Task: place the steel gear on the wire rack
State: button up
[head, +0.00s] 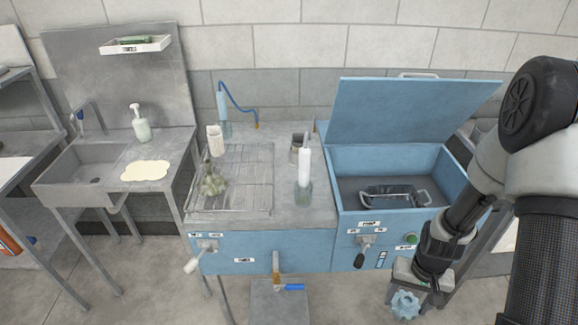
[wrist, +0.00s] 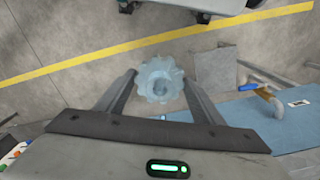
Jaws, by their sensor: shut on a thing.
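The steel gear (head: 405,304) is a pale blue-grey toothed wheel with a central hole. My gripper (head: 408,289) is shut on it, low in front of the blue parts washer at the lower right of the head view. In the wrist view the gear (wrist: 160,80) sits between the two fingertips of my gripper (wrist: 160,88), with floor behind it. The wire rack (head: 258,178) lies on the grey bench top left of the washer basin, well up and left of my gripper. A lumpy greenish-grey object (head: 212,182) stands on its left part.
The blue washer's lid (head: 410,110) stands open, with a wire basket (head: 392,196) inside. The rack's middle and right are clear. A spout with blue handle (head: 292,287) juts out in front.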

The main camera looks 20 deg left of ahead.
aim_at(251, 182)
jog(key=k+j, duration=0.1)
jog(key=j, duration=0.35)
jog(key=k+j, duration=0.1)
jog(key=j, duration=0.35)
jog(key=k+j, duration=0.1)
jog(key=j, duration=0.3)
jog(key=k+j, duration=0.1)
jog(key=j, duration=0.35)
